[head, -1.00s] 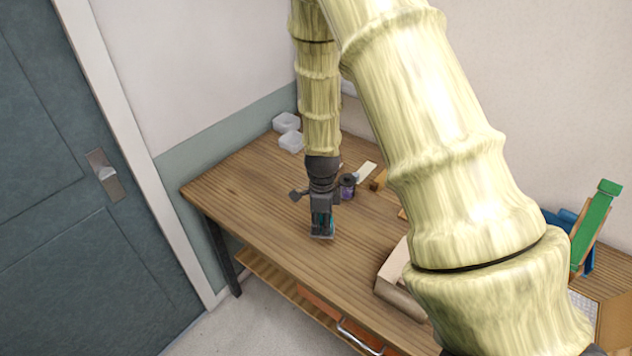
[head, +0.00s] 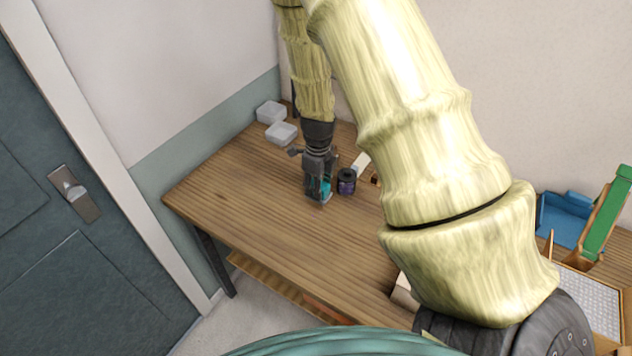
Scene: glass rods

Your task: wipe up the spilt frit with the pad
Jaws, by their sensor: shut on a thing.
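My gripper (head: 318,190) points down at the wooden workbench (head: 245,215), near its back half. It is shut on a small teal and pale pad (head: 326,188), which is mostly hidden by the fingers. The pad is at or just above the bench top; I cannot tell if it touches. I cannot make out any spilt frit; some may be hidden behind my gripper and arm.
A dark jar with a purple label (head: 346,182) stands just right of my gripper. Two clear tubs (head: 281,133) sit at the back left corner. A blue tray (head: 565,218) and a green-topped piece (head: 608,215) are at right. The bench's left front is clear.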

